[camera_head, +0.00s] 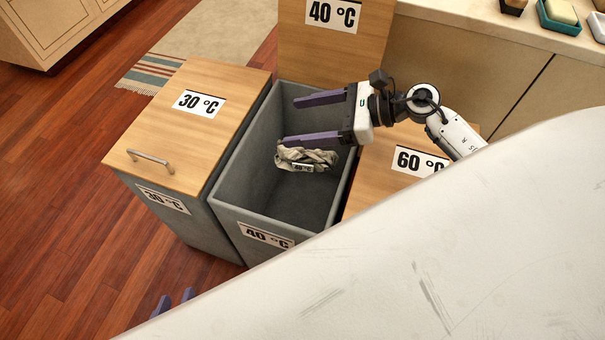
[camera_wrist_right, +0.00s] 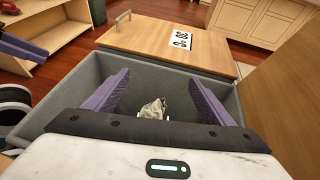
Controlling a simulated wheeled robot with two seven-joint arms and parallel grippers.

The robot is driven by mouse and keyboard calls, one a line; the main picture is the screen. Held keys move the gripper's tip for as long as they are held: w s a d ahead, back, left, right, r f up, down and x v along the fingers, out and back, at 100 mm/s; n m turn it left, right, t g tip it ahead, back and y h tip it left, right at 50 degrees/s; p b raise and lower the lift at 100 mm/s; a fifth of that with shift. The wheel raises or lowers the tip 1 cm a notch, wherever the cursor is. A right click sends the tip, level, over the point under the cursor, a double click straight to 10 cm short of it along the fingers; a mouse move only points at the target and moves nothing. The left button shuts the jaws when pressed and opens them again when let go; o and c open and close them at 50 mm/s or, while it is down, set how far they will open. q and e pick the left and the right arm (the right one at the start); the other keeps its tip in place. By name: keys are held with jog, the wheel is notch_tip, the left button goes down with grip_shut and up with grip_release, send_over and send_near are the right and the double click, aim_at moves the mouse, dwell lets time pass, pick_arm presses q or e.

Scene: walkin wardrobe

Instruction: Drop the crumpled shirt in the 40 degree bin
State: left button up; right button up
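The crumpled shirt (camera_head: 307,158) is a small grey-beige bundle with a 40 °C tag, inside the walls of the open grey 40 °C bin (camera_head: 225,190). It also shows in the right wrist view (camera_wrist_right: 152,108), beyond and apart from the fingers. I cannot tell whether it rests on the bin floor or is in the air. My right gripper (camera_head: 291,122) is over this bin, purple fingers spread wide and empty. My left gripper (camera_head: 174,300) shows only its fingertips at the bottom left, with a gap between them.
The bin's wooden lid (camera_head: 330,50) stands raised behind it. The closed 30 °C bin (camera_head: 185,125) is on the left and the 60 °C bin (camera_head: 385,175) on the right. A white surface (camera_head: 450,260) hides the lower right. Wooden floor is free at the left.

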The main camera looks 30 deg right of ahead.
jog(key=p+v, duration=0.1)
jog(key=v, duration=0.9)
jog(key=shift+s+d+r, duration=0.1)
dwell(0.4)
